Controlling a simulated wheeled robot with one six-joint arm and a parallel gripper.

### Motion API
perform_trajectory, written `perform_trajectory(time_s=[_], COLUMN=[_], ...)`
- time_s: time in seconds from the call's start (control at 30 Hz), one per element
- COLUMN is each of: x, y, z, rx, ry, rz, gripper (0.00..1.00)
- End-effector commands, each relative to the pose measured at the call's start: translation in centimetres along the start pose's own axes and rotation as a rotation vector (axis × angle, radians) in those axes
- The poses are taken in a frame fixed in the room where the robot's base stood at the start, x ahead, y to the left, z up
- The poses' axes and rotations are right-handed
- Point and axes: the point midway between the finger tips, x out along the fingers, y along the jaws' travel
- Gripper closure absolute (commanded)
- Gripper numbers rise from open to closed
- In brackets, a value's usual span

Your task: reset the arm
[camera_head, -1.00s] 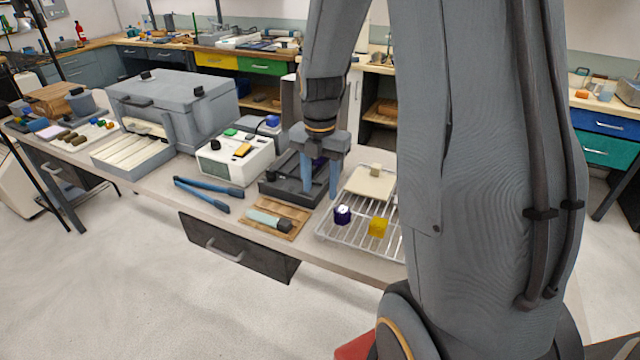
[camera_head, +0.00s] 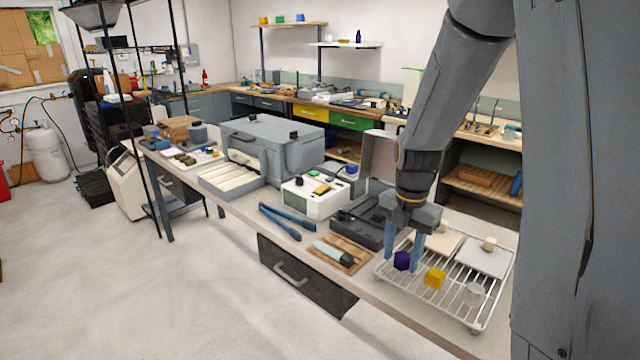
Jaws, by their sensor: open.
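My arm comes down from the upper right in the head view. My gripper (camera_head: 404,262) points downward with its two blue fingers apart. It is over the back left part of a wire rack (camera_head: 470,318), beside a dark tray (camera_head: 352,226). A dark purple cube (camera_head: 402,261) shows between the fingertips in the picture, but the fingers are not closed on it. How high the tips are above the rack, I cannot tell.
The rack also holds a yellow cube (camera_head: 435,278), a clear glass piece (camera_head: 474,293) and pale plates (camera_head: 484,258). To the left are a wooden board (camera_head: 341,254), blue tongs (camera_head: 283,224), a white device (camera_head: 314,197) and a large grey furnace (camera_head: 270,148). Open floor lies in front.

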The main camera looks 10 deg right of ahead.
Motion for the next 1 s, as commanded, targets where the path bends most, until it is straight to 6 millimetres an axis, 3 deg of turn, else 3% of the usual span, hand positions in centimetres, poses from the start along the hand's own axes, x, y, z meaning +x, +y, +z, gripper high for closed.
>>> perform_trajectory(time_s=[0.17,1.0], x=[0.1,1.7], y=[0.0,-2.4], z=[-1.3,-12.8], rx=[0.175,1.897], ry=[-0.007,0.040], rz=[0.008,0.118], gripper=[0.56,0.56])
